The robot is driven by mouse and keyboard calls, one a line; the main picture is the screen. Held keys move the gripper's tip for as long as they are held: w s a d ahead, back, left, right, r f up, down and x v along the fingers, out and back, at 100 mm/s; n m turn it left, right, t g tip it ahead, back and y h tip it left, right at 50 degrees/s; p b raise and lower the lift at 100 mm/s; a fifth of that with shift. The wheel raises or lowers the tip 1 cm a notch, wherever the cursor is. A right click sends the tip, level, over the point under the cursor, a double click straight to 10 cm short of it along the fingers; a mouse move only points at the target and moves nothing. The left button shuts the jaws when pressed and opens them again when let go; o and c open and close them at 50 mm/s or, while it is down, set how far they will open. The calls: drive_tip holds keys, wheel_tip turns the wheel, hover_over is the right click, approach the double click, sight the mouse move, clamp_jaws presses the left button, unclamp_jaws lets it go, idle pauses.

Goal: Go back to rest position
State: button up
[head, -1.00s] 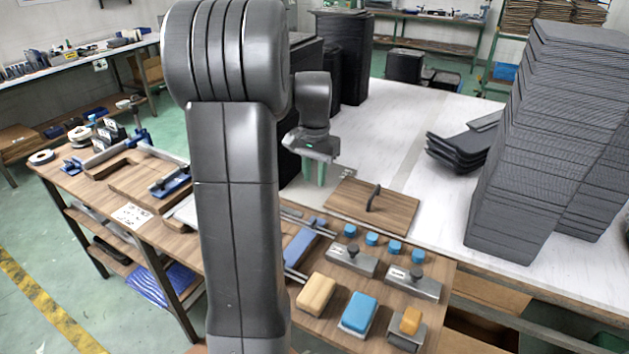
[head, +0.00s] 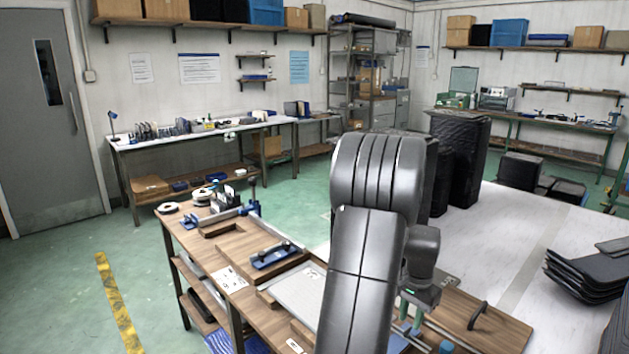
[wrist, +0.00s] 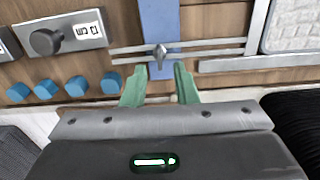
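My gripper (wrist: 159,88) shows in the wrist view with two green fingers spread apart and nothing between them. Beyond the fingertips lie a blue bar and metal rails (wrist: 185,50) on the wooden bench top. In the head view my gripper (head: 408,326) is beside my arm, low over the wooden workbench (head: 233,247), its fingertips partly in view. My arm hides part of the bench behind it.
Several blue knobs (wrist: 109,82) and a metal block with a dark knob (wrist: 45,42) lie near the gripper. A board with a handle (head: 490,325) is right of it. Black tray panels (head: 585,272) stand on the white table (head: 500,235). Green floor is open at left.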

drive_tip(key=shift+f, duration=1.25)
